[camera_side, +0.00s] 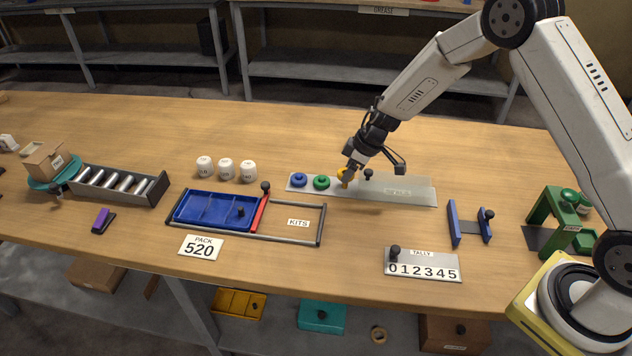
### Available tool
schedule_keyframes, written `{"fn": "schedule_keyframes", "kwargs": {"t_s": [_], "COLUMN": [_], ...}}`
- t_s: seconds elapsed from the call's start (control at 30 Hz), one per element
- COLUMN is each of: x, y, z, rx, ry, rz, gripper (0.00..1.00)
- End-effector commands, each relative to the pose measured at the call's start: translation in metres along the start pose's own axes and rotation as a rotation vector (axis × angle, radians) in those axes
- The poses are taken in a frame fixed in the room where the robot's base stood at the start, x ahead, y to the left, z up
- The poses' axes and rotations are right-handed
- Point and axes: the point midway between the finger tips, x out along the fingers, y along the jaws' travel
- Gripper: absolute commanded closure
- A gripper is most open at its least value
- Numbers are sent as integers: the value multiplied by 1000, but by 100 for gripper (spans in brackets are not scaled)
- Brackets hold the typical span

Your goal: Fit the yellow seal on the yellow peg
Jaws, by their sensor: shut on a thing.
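My gripper (347,172) is at the grey metal plate (410,190) near the middle of the table, pointing down and to the left. It is shut on the yellow seal (342,171), a small yellow ring partly hidden by the fingers. A yellow upright piece (345,184), which looks like the yellow peg, shows just below the fingers. I cannot tell whether the seal is around the peg or only above it. A blue seal (299,180) and a green seal (321,183) sit on the plate to the left of my gripper.
A black knob (368,175) stands on the plate just right of my gripper. Three white jars (227,169) and a blue tray (190,208) in the kits frame are to the left. A blue bracket (454,224) and tally plate (422,271) are to the right.

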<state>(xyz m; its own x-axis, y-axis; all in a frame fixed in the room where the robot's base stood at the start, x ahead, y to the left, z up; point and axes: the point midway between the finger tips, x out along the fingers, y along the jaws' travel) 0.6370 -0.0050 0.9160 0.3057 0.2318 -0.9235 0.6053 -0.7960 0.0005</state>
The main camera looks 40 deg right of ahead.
Motion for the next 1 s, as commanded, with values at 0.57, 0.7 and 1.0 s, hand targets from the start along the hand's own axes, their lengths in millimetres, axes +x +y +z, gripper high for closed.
{"fn": "schedule_keyframes", "kwargs": {"t_s": [0.57, 0.7, 1.0], "x": [2, 3, 7], "y": [0, 0, 0], "z": [1, 1, 3], "rx": [0, 0, -1], "ry": [0, 0, 0], "rz": [0, 0, -1], "gripper": [97, 97, 97]}}
